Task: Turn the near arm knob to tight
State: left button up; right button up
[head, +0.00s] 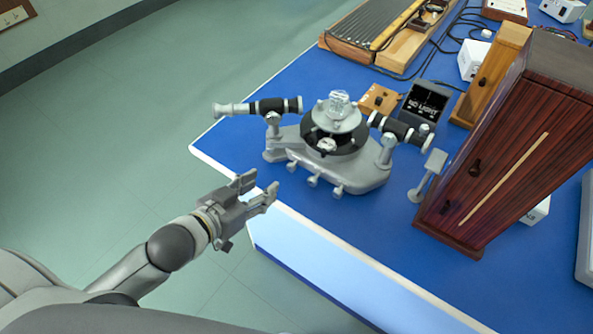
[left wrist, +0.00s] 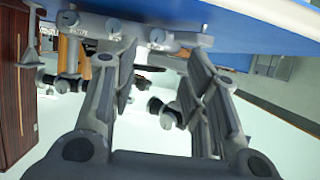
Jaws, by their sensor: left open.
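The grey spectrometer (head: 330,150) stands on the blue bench, with a round table on top and two tube arms. Three small grey knobs line the front of its base: a left one (head: 292,166), a middle one (head: 313,181) and a right one (head: 338,191). I cannot tell which is the near arm knob, nor how tight any is. My left gripper (head: 258,188) is open and empty, just off the bench edge, left of the knobs and apart from them. In the left wrist view knobs (left wrist: 113,30) show beyond the open fingers (left wrist: 158,90). My right gripper is out of view.
The blue bench (head: 240,140) has a pale front edge near my left gripper. A tall dark wooden cabinet (head: 510,150) stands right of the spectrometer, with a small grey stand (head: 430,170) beside it. A black display box (head: 424,102) is behind. The floor at left is clear.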

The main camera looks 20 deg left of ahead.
aim_at(290, 168)
pick_arm(q)
jog(key=x, duration=1)
jog(key=shift+w+d+r+p, duration=0.1)
jog(key=shift+w+d+p, duration=0.2)
grip_shut()
